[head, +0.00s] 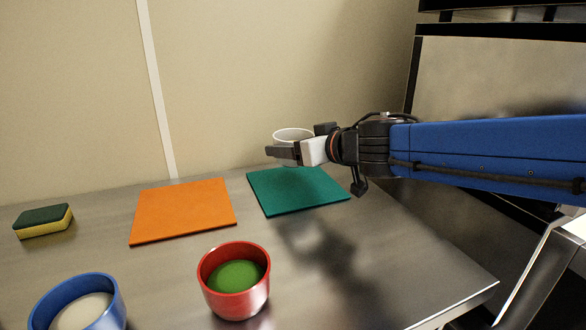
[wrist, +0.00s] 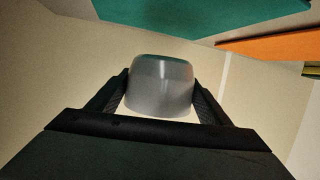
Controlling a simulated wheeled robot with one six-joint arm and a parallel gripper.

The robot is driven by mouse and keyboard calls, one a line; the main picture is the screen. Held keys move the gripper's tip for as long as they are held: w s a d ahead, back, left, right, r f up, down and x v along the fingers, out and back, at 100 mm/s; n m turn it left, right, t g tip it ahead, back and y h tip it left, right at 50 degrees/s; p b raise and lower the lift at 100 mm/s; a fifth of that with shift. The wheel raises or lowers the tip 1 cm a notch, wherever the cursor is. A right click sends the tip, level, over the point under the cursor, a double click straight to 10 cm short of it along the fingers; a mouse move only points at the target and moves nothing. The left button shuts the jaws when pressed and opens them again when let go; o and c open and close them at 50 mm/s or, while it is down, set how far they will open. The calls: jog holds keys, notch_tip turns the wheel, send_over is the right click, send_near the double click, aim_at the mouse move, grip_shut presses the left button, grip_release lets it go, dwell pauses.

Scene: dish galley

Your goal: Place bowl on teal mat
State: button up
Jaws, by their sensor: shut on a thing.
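A pale grey-white bowl (head: 293,134) is held in my gripper (head: 282,152) above the far part of the teal mat (head: 300,197) in the head view. In the wrist view the bowl (wrist: 161,88) sits between both fingers of my gripper (wrist: 162,98), which are shut on it. The teal mat (wrist: 190,14) shows at the top of the wrist view, apart from the bowl. In the head view the gripper hides part of the bowl. The mat's visible surface is bare.
An orange mat (head: 184,210) lies left of the teal mat. A red bowl (head: 236,296) with green inside and a blue bowl (head: 112,307) stand at the front. A sponge (head: 43,221) lies far left. The wall (head: 240,80) rises close behind the mats.

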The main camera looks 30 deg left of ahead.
jog(key=shift+d+f, duration=0.1)
jog(key=shift+f, duration=2.7)
jog(key=shift+f, duration=0.1)
jog(key=o, duration=1.4)
jog(key=shift+d+r, duration=0.1)
jog(key=shift+r, duration=0.1)
jog(key=v, duration=1.1)
jog(key=shift+s+d+r, duration=0.1)
jog(key=shift+d, duration=0.25)
